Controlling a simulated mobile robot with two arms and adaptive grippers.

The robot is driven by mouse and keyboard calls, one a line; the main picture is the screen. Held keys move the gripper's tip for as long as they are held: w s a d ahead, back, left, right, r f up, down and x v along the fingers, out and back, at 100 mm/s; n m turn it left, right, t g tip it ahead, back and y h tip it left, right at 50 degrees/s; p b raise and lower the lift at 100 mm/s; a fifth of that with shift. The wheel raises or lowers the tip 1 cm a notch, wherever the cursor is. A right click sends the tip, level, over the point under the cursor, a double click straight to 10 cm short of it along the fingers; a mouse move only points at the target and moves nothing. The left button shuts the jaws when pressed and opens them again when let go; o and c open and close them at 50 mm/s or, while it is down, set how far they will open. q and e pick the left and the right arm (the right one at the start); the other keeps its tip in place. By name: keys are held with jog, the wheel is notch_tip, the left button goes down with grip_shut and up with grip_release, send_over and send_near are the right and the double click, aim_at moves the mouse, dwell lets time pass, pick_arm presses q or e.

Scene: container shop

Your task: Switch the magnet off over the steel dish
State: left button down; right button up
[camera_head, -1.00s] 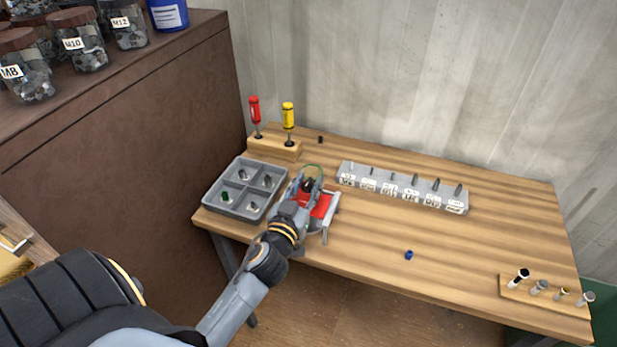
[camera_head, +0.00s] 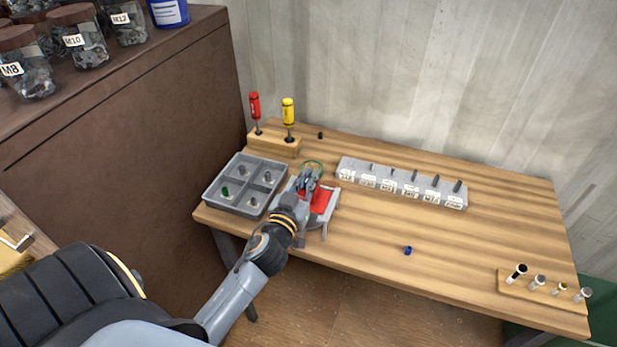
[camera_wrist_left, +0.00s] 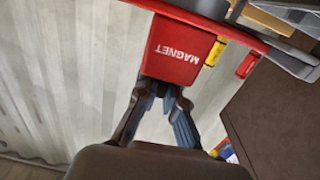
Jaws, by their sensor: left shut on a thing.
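My left gripper (camera_head: 308,182) is over the left part of the workbench. In the left wrist view its fingertips (camera_wrist_left: 160,90) meet at the edge of a red block lettered MAGNET (camera_wrist_left: 183,50), and it is shut on it. Red also shows beside the gripper in the head view (camera_head: 321,199), with grey bars around it. A green ring (camera_head: 313,163) shows just behind the gripper, partly hidden. I cannot make out the steel dish for certain; the gripper and magnet cover that spot. My right gripper is not in view.
A grey compartment tray (camera_head: 214,203) with small parts is left of the gripper. Behind stands a wooden block (camera_head: 272,146) with red and yellow screwdrivers. A labelled rack (camera_head: 400,184) is to the right. A small blue piece (camera_head: 408,250) lies on open bench (camera_head: 470,240).

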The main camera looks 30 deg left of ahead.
pick_arm(q)
jog(key=m+h+p, duration=0.2)
jog(key=h, duration=0.1)
jog(key=shift+r+m+h, duration=0.15)
jog(key=shift+m+h, duration=0.15)
jog(key=shift+h, duration=0.1)
jog(key=m+h, duration=0.1)
jog(key=h, duration=0.1)
jog(key=shift+a+m+h+p, duration=0.1)
jog(key=shift+m+h+p, duration=0.25)
jog(key=shift+m+h, duration=0.05)
jog(key=m+h, duration=0.1)
jog(key=h, duration=0.1)
jog(key=shift+m+h, duration=0.3)
jog(key=shift+h, duration=0.1)
jog(key=m+h, duration=0.1)
jog(key=m+g+h+b, duration=0.1)
jog(key=shift+f+g+h, duration=0.3)
jog(key=m+g+h+b, duration=0.8)
jog(key=g+b, duration=0.1)
jog(key=b, duration=0.3)
jog(key=shift+f, duration=0.1)
jog(key=shift+m+g+h+b, duration=0.7)
jog(key=shift+m+g+b, duration=0.2)
jog(key=shift+g+b, duration=0.5)
jog(key=shift+r, duration=0.2)
